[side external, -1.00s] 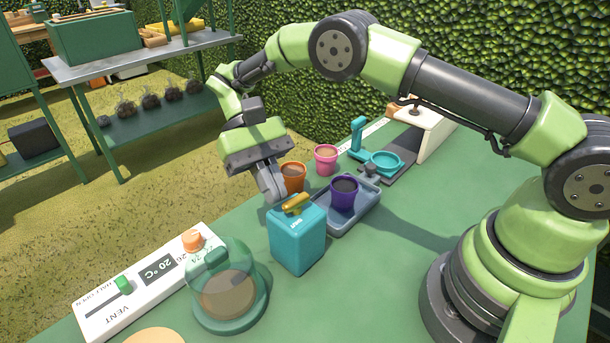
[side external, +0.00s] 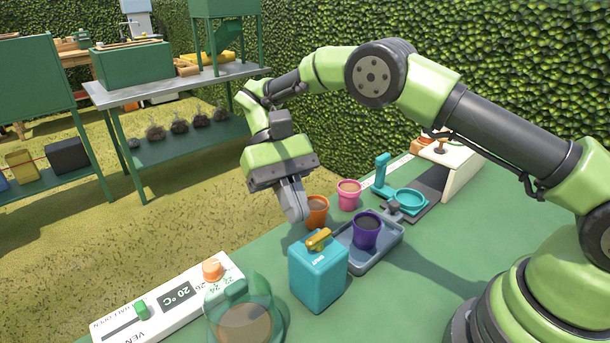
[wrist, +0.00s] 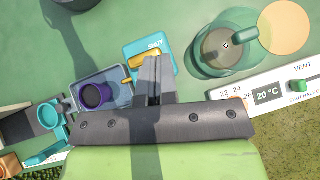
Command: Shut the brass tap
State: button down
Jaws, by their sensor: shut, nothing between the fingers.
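The brass tap (side external: 319,239) is a golden lever on top of a teal box (side external: 318,275) standing on the green table. In the wrist view the tap (wrist: 143,60) lies slantwise beside my fingers, below the word SHUT on the box (wrist: 136,47). Part of the tap is hidden behind the fingers there. My gripper (side external: 297,214) is shut and empty, pointing down behind and above the box in the side view. It also shows in the wrist view (wrist: 155,62). I cannot tell whether the fingertips touch the tap; they look apart in the side view.
A purple pot (side external: 367,230) stands in a grey tray (side external: 385,252) right of the box. Orange (side external: 317,209) and pink (side external: 349,193) pots stand behind. A glass cloche (side external: 240,310) and a white control panel (side external: 165,302) are at left.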

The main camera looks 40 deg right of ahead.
notch_tip(320, 180, up, 7)
dwell(0.3)
jog(key=s+d+r+n+t+h, duration=0.1)
jog(key=s+d+r+t, duration=0.55)
jog(key=r, duration=0.35)
jog(key=s+d+m+t, duration=0.2)
jog(key=s+t, duration=0.8)
jog(key=shift+d+f+y, duration=0.4)
